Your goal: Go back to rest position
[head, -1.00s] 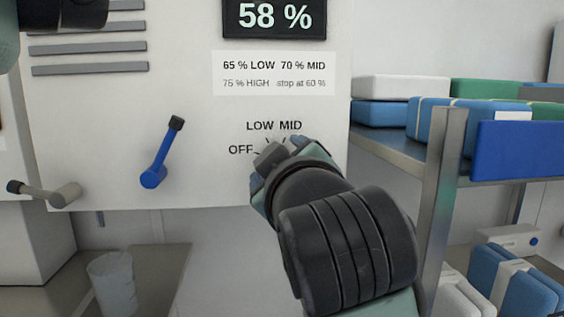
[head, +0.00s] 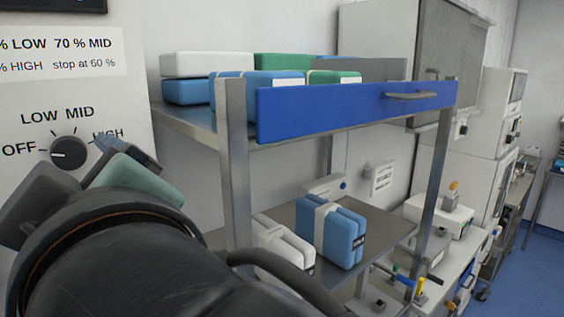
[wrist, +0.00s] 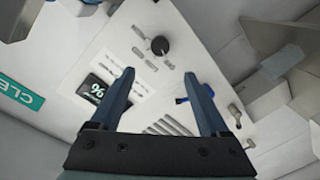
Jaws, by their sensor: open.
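My gripper (wrist: 163,92) is open and empty in the wrist view, its two blue-grey fingers apart and pointing at the white panel. A black rotary knob (head: 68,152) with OFF, LOW, MID and HIGH labels is on the panel (head: 135,150) in the head view; it also shows beyond the fingers in the wrist view (wrist: 160,45). The gripper is apart from the knob. In the head view my arm fills the lower left, and the fingertips are mostly hidden behind it.
A metal shelf with a blue front (head: 350,108) stands right of the panel, holding several blue, green and white packs. White equipment (head: 440,213) stands further right, with open blue floor (head: 535,270) beyond.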

